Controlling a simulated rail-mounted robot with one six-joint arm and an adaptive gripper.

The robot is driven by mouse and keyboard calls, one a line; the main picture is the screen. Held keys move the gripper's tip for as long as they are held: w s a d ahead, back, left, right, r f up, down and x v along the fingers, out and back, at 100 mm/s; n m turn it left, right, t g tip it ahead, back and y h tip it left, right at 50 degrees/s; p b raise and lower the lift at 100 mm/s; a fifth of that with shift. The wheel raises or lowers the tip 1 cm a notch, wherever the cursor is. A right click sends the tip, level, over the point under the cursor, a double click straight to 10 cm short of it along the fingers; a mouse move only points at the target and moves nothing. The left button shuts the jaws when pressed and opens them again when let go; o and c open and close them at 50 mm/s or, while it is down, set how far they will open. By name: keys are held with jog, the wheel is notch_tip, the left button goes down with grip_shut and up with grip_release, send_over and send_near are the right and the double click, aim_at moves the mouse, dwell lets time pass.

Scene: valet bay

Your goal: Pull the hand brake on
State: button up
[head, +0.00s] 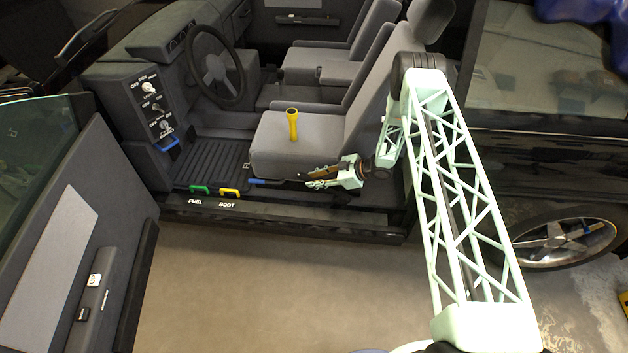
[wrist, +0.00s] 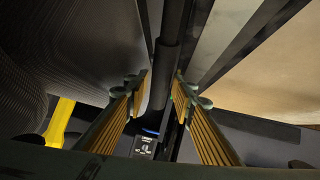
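The hand brake appears to be the low dark lever with a blue end (head: 257,181), lying beside the base of the driver's seat (head: 285,150) just inside the sill. My gripper (head: 312,181) is low beside that seat, pointing towards the dashboard, right of the blue end. In the wrist view my gripper (wrist: 160,88) is open, one finger on each side of a dark round bar (wrist: 167,62), which looks like the lever. Gaps show between bar and fingers, but depth is hard to judge. A thin blue patch shows below it; I cannot tell whether it is the lever's end.
Green (head: 200,189) and yellow (head: 230,192) handles sit on the sill by the FUEL and BOOT labels. A knob panel (head: 153,105) and steering wheel (head: 216,67) are ahead. The open door (head: 85,240) stands left; the floor outside is clear.

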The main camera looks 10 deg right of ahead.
jog(key=v, duration=1.2)
jog(key=shift+s, duration=0.1)
dwell(0.7)
